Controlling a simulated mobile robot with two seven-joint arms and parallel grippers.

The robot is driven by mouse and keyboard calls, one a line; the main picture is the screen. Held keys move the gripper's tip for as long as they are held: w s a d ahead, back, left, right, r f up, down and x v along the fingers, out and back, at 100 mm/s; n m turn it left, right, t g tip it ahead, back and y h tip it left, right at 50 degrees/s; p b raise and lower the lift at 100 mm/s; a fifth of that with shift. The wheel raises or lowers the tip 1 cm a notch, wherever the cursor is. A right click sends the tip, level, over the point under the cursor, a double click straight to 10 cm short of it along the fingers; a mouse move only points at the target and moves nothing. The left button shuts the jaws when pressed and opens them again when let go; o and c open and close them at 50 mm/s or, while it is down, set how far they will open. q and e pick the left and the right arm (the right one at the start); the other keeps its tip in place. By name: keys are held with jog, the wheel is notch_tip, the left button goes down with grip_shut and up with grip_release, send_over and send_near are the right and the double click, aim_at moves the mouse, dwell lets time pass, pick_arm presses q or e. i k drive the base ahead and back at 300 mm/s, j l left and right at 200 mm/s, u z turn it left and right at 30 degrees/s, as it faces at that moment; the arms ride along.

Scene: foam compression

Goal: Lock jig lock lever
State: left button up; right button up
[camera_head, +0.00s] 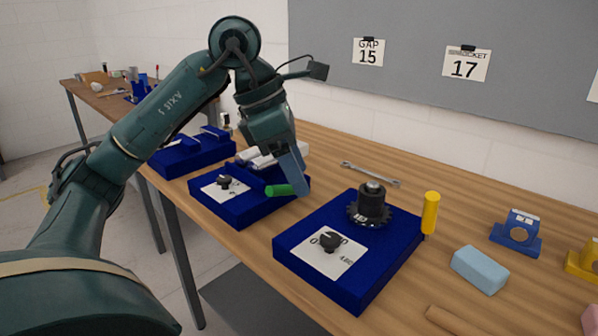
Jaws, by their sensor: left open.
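The lock lever shows as a short green handle (280,190) lying roughly level at the right side of the middle blue jig (240,210). A dark knob on a white dial plate (224,186) sits on the same jig. My left gripper (294,182) reaches down from above, with its fingers just right of and beside the green handle. It is open. I cannot tell whether a finger touches the handle. The gripper and its wrist hide the back right part of the jig. My right gripper is not in view.
A nearer blue block (385,265) carries a black sprocket (370,208) and a knob on a dial. A wrench (370,174), a yellow-handled tool (430,212), a light blue block (480,269) and a blue bracket (516,232) lie to the right. Another blue jig (170,160) stands behind left.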

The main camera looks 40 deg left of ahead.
aim_at(432, 199)
jog(key=k, duration=1)
